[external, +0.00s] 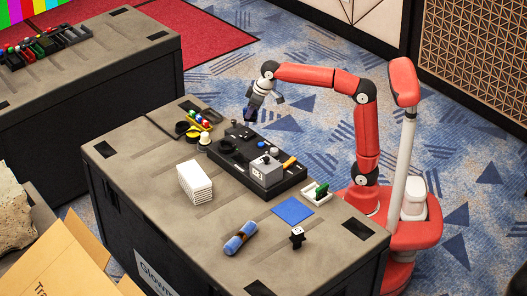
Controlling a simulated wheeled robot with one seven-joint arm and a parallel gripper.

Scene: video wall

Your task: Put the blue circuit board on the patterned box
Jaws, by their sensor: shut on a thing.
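My gripper (252,108) hangs above the far edge of the near table, beyond the black tray. It is shut on a small dark blue thing (249,116), too small and dark to identify for certain as the blue circuit board. A flat bright blue square (293,210) lies on the table near its right side, apart from my gripper. A small grey box with a marked label (266,174) stands at the right part of the black tray. I cannot tell whether it is the patterned box.
The near table (170,220) also holds a black tray (232,166), a white stack (195,182), a blue roll (240,238), a white tray with a green item (318,193), and a small black-and-white item (297,237). Its front left is clear. An open carton (65,262) stands at lower left.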

